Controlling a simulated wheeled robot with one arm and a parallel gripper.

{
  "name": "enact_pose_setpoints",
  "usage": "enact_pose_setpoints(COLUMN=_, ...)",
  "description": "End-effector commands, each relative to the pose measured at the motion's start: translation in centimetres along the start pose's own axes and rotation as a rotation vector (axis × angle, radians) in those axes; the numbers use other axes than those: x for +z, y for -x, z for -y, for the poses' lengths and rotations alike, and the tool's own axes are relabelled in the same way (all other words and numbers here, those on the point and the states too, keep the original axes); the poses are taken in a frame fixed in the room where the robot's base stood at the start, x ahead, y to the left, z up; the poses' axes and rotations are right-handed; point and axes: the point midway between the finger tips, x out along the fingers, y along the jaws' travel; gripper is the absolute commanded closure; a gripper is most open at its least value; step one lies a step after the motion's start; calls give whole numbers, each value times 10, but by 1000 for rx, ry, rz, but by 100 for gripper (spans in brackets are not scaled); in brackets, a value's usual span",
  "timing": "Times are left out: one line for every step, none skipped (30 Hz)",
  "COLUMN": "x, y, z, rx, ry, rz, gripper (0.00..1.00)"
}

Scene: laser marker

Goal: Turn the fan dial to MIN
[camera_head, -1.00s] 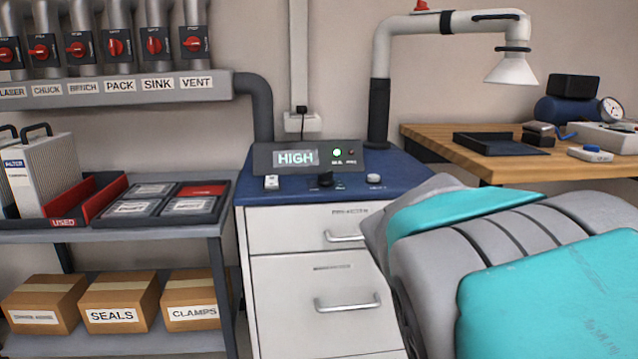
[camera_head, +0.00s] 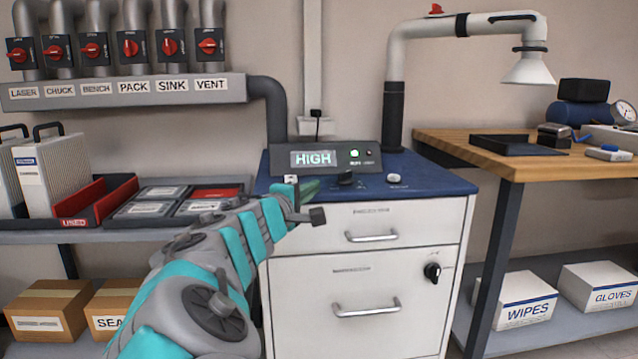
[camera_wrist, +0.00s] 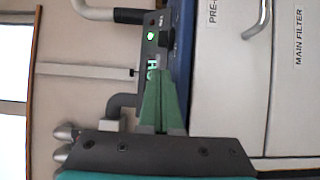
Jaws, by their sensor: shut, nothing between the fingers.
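The fan dial (camera_head: 346,180) is a small black knob on the blue top of the white cabinet (camera_head: 366,279). Its pointer and any MIN mark are too small to read. The display (camera_head: 313,158) behind it reads HIGH, with a green light lit. My gripper (camera_head: 317,184) is at the cabinet's front edge, just left of the dial in the head view. In the wrist view, its green fingers (camera_wrist: 159,72) are shut and empty. The dial (camera_wrist: 167,38) shows beyond the fingertips there, apart from them in the picture; contact is not clear.
A white button (camera_head: 393,178) sits right of the dial, and a small white switch (camera_head: 291,179) sits left, close to my gripper. The fume arm (camera_head: 394,100) rises behind. A shelf with trays (camera_head: 155,208) is left; a wooden bench (camera_head: 500,165) is right.

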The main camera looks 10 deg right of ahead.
Motion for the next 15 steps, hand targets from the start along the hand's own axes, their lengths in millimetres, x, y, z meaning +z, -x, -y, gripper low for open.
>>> enact_pose_setpoints(x=0, y=-4, z=0, rx=0, ry=1, rz=0, gripper=100)
enact_pose_setpoints(x=0, y=-7, z=0, rx=0, ry=0, rz=1, gripper=100)
enact_pose_setpoints(x=0, y=-12, z=0, rx=-1, ry=-1, rz=1, gripper=100)
enact_pose_setpoints(x=1, y=-16, z=0, rx=0, ry=-1, rz=2, gripper=100)
enact_pose_setpoints(x=1, y=-21, z=-1, rx=0, ry=-2, rz=2, gripper=100)
enact_pose_setpoints(x=1, y=-27, z=-1, rx=0, ry=-3, rz=2, gripper=100)
enact_pose_setpoints(x=1, y=-33, z=-1, rx=-1, ry=-3, rz=2, gripper=100)
enact_pose_setpoints(x=1, y=-39, z=0, rx=-1, ry=-3, rz=2, gripper=100)
enact_pose_setpoints(x=1, y=-46, z=0, rx=-3, ry=-3, rz=3, gripper=100)
enact_pose_setpoints(x=2, y=-52, z=1, rx=-3, ry=-2, rz=3, gripper=100)
enact_pose_setpoints(x=1, y=-57, z=2, rx=-4, ry=-1, rz=2, gripper=100)
enact_pose_setpoints(x=1, y=-64, z=2, rx=-4, ry=0, rz=2, gripper=100)
enact_pose_setpoints(x=1, y=-69, z=2, rx=-4, ry=0, rz=3, gripper=100)
enact_pose_setpoints(x=1, y=-73, z=2, rx=-4, ry=-2, rz=2, gripper=100)
enact_pose_setpoints(x=1, y=-78, z=1, rx=-3, ry=-2, rz=2, gripper=100)
